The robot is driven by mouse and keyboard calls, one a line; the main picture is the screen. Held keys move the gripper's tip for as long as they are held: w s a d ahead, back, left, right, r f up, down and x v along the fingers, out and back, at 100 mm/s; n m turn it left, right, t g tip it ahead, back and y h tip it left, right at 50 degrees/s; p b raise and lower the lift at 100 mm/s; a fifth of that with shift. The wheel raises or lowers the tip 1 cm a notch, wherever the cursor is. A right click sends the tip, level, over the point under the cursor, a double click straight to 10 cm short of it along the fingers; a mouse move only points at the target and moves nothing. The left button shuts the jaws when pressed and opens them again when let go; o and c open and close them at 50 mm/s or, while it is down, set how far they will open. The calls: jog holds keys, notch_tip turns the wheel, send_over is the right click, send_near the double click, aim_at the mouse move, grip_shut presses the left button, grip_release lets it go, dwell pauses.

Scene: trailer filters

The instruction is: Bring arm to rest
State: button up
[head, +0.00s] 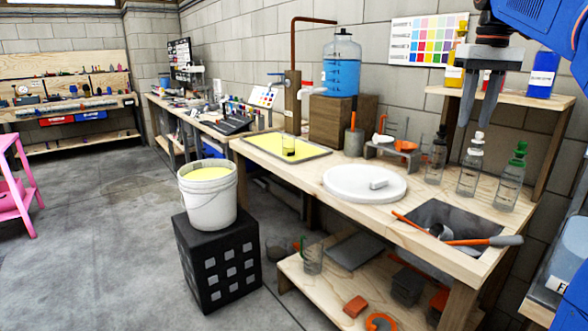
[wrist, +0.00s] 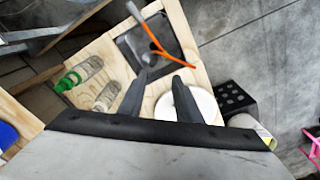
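My gripper (head: 476,122) hangs at the upper right of the head view, fingers pointing down, above the right part of the wooden workbench (head: 290,160). The two dark fingers stand apart with nothing between them. The wrist view also shows the gripper (wrist: 160,76), its fingertips apart over the bench, between the sink and the white disc. My blue arm fills the top right corner of the head view. No held object shows in either view.
The bench carries a white disc (head: 345,183), a sink (head: 440,214) with orange-handled tools, clear bottles (head: 468,178) and a yellow-filled tray (head: 272,158). A shelf (head: 520,97) with bottles stands behind the gripper. A white bucket (head: 209,203) sits on a black crate (head: 222,268).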

jog(key=s+a+f+t, duration=0.1)
jog(key=s+a+f, duration=0.2)
jog(key=s+f, duration=0.6)
jog(key=s+a+f+t, duration=0.1)
jog(key=s+a+f, duration=0.3)
jog(key=s+f, duration=0.5)
jog(key=s+a+f+t, duration=0.2)
jog(key=s+a+f, duration=0.2)
jog(key=s+f, duration=0.5)
notch_tip(320, 180, down, 8)
jog(key=shift+f, duration=0.2)
